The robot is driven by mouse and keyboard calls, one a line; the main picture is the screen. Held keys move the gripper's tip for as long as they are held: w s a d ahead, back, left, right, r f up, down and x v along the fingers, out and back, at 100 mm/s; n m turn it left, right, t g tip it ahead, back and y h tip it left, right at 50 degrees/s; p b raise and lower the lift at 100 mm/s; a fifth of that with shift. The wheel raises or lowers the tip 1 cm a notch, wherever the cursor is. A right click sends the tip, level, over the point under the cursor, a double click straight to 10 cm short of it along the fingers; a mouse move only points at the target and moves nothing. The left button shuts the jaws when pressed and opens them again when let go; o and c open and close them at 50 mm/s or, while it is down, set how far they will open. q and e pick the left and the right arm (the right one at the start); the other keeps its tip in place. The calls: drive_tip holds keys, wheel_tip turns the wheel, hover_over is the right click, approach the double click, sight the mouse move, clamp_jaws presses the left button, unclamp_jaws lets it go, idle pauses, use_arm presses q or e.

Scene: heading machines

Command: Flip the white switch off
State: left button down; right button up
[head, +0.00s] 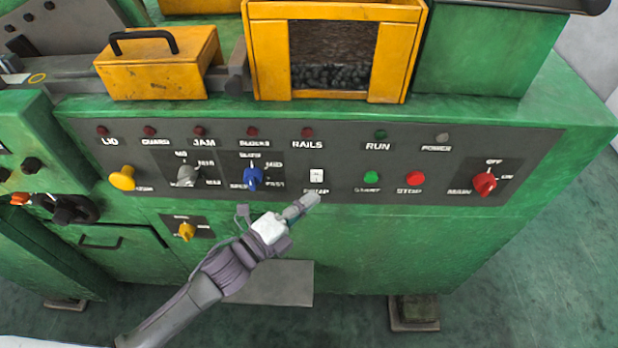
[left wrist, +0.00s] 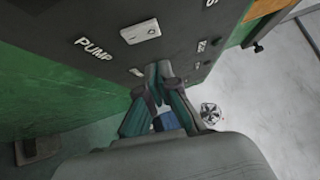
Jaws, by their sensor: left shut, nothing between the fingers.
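The white switch (head: 316,175) is a small rectangular plate with a little toggle on the dark control panel, above a label that reads PUMP. It also shows in the left wrist view (left wrist: 141,32), at the top next to the PUMP lettering. My left gripper (head: 308,201) is shut and empty, just below the switch and partly over its label. In the left wrist view its closed fingertips (left wrist: 160,70) point at the panel, apart from the switch. I cannot tell whether they touch the panel. My right gripper is not in view.
The panel (head: 540,150) also has a blue selector knob (head: 253,178), a green start button (head: 372,177), a red stop button (head: 415,178) and a red main knob (head: 484,184). A yellow knob (head: 186,231) sits lower left.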

sight(319, 173)
use_arm(q)
drive_tip(key=w, duration=0.2)
drive_tip(key=w+p, duration=0.1)
drive_tip(key=w, duration=0.1)
drive_tip(key=shift+r, duration=0.25)
drive_tip(key=shift+d, duration=0.1)
drive_tip(key=shift+w, duration=0.25)
drive_tip(key=shift+r, duration=0.15)
